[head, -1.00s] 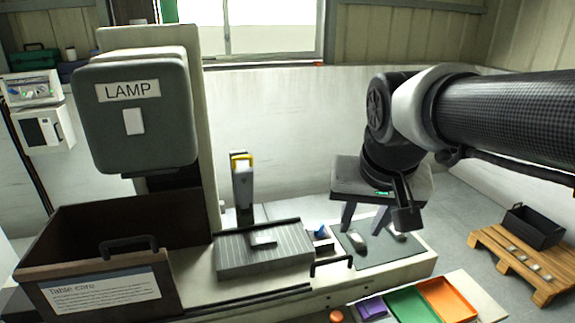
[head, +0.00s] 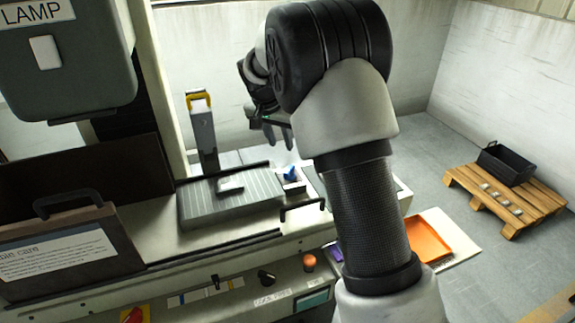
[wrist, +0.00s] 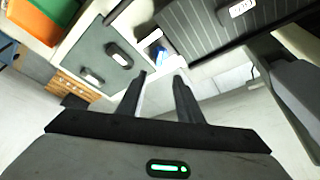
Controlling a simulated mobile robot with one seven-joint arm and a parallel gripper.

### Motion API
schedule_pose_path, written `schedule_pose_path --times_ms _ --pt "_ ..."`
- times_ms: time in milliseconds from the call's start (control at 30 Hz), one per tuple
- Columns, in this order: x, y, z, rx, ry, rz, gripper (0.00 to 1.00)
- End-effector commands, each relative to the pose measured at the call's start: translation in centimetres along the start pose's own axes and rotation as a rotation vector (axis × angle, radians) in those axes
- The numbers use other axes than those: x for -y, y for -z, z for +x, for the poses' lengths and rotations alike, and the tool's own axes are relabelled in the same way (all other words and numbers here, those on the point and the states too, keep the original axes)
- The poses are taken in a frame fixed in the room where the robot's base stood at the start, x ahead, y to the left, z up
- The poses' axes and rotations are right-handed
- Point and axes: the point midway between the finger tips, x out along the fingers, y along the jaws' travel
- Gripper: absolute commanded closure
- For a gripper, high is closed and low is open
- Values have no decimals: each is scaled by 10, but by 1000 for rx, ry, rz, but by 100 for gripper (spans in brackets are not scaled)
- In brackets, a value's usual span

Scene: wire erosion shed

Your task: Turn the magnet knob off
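The front panel of the machine shows a black knob (head: 266,277) with a small label below it, too small to read. Left of it is a small black pointer (head: 216,282) on a strip of blue, white and yellow marks. I cannot tell which of these is the magnet knob. A grey ribbed plate (head: 255,190) lies on the bench above the panel; it also shows in the wrist view (wrist: 190,35). My gripper (wrist: 160,76) is open and empty, with its fingers apart. In the head view it (head: 275,130) hangs behind the ribbed plate, well above and away from the panel.
An orange button (head: 309,262) and a red and yellow switch (head: 133,315) are on the panel. A grey post (head: 204,140) rises behind the plate. A pallet (head: 500,200) lies at right.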

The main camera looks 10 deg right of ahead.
Motion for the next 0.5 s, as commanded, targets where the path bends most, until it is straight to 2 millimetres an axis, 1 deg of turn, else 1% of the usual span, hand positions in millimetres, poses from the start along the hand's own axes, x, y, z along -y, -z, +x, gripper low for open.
schedule_pose_path --times_ms 33,100,400,500 --pt "-1 -1 12 4 -4 0 67" --pt "-2 -1 28 4 -4 1 67" --pt "-2 -1 93 4 -3 0 67" --pt "-2 -1 112 4 -3 -1 67"
